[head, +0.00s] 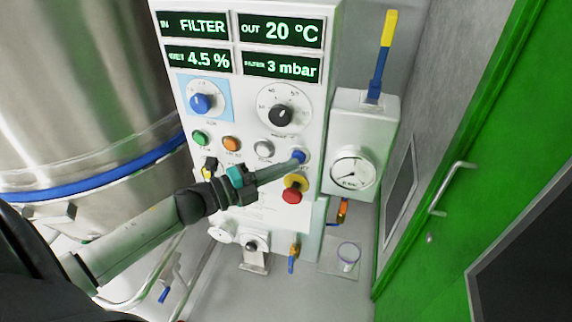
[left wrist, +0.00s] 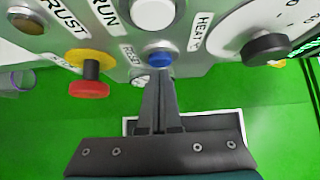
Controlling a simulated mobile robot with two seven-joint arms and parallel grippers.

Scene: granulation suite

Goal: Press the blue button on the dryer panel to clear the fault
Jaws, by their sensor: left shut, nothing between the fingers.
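The white dryer panel (head: 235,110) stands ahead, with dark displays reading "IN FILTER", "OUT 20 °C", "4.5 %" and "3 mbar". The small blue button (head: 299,156) is on its lower right, below the large black-knobbed dial. In the left wrist view the blue button (left wrist: 159,58) sits beside a RESET label. My left gripper (head: 291,162) is shut and empty, its fingertips right at the button in the head view. In the left wrist view the closed fingertips (left wrist: 158,80) are just below the button; I cannot tell whether they touch it. My right gripper is not in view.
A red emergency knob on a yellow collar (head: 293,190) is just below the blue button. A white button (head: 264,148), an orange one (head: 231,144) and a green one (head: 200,138) are to the left. A steel vessel (head: 80,80) stands left, a green door (head: 490,150) right.

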